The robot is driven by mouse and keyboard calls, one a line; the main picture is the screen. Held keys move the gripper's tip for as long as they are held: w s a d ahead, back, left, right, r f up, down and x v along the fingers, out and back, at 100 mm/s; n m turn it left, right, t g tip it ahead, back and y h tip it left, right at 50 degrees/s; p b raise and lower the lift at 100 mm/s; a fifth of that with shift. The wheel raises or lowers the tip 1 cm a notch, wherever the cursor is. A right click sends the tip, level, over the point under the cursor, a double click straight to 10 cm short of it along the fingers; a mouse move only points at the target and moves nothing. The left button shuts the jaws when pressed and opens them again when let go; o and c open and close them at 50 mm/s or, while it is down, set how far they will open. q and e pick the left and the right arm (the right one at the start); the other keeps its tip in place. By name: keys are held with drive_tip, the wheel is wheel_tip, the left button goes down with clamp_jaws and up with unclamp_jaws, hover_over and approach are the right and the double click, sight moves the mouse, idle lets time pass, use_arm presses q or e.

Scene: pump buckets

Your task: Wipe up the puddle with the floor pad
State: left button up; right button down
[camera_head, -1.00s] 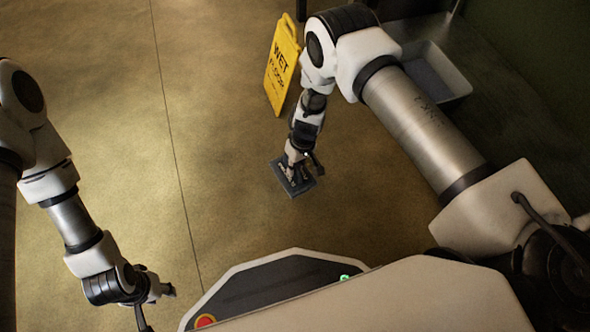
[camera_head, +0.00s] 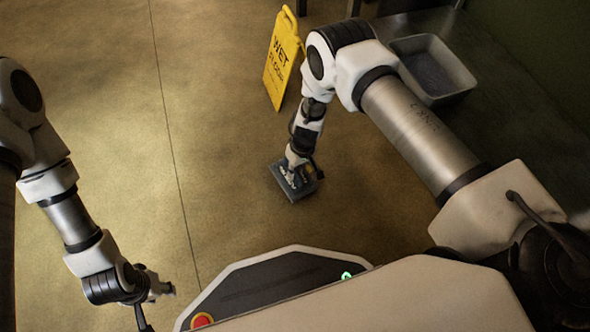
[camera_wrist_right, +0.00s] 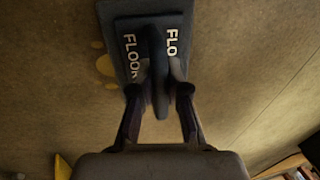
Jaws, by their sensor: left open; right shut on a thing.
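The floor pad (camera_head: 283,185) is a dark slate-grey rectangular plate lying on or very close to the floor in front of my base. In the right wrist view the floor pad (camera_wrist_right: 125,63) shows white FLOOR lettering and an upright grip in its middle. My right gripper (camera_wrist_right: 158,95) is shut on that grip. In the head view my right gripper (camera_head: 291,172) is above the pad. Small yellow patches of the puddle (camera_wrist_right: 105,66) show beside the pad's left edge; the pad may cover more. My left gripper (camera_head: 163,291) is open and empty, at the lower left.
A yellow wet-floor sign (camera_head: 281,62) stands beyond the pad. A grey tub (camera_head: 455,75) stands at the upper right, near the dark green wall. The floor (camera_head: 100,90) to the left is clear, with a thin seam running through it.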

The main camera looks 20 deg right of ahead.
drive_tip(key=shift+f+b, duration=1.05)
drive_tip(key=shift+b, duration=0.25)
